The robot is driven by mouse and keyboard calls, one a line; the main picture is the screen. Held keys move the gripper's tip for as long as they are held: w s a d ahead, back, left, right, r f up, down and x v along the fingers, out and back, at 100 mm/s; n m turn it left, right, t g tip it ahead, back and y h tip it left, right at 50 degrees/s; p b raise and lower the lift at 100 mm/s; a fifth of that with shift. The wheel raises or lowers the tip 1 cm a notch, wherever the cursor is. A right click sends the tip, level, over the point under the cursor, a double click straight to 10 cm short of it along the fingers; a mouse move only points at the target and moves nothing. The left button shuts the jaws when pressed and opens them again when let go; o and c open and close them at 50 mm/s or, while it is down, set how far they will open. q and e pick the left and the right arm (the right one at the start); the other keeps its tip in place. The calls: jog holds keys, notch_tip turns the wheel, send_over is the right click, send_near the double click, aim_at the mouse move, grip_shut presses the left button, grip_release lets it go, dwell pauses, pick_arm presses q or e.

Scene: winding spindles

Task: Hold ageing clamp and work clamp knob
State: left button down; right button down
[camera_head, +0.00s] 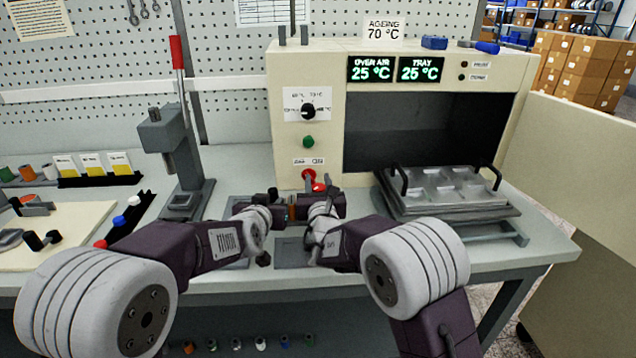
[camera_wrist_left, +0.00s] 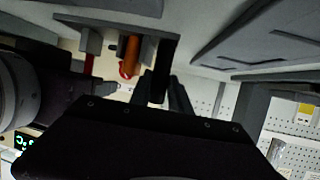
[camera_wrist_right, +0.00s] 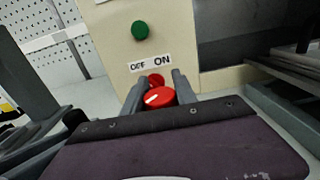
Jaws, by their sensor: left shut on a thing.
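The ageing clamp (camera_head: 306,204) is a dark frame with an orange-brown piece inside, held just above the bench in front of the oven. In the left wrist view its grey frame (camera_wrist_left: 105,37) and orange cylinder (camera_wrist_left: 130,52) show. My left gripper (camera_head: 275,207) is shut on the clamp's dark end, seen between its fingers in the left wrist view. My right gripper (camera_wrist_right: 156,82) is open. A red knob (camera_wrist_right: 160,98) shows between its fingers in the right wrist view. Whether the fingers touch the knob, and how it joins the clamp, I cannot tell.
The ageing oven (camera_head: 305,72) stands behind, its door open to the right. A tray with two handles (camera_head: 445,205) sits at its mouth. A red oven switch (camera_head: 309,175) is close behind the grippers. A press (camera_head: 170,135) stands left.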

jog(key=shift+d+m+h, duration=0.2)
jog(key=shift+m+h, duration=0.6)
jog(key=shift+h, duration=0.4)
jog(key=c, duration=1)
grip_release()
jog(key=shift+o, duration=0.2)
jog(key=s, duration=0.4)
jog(key=s+a, duration=0.1)
jog(key=s, duration=0.7)
jog(key=shift+a, duration=0.35)
jog(key=shift+c, duration=0.2)
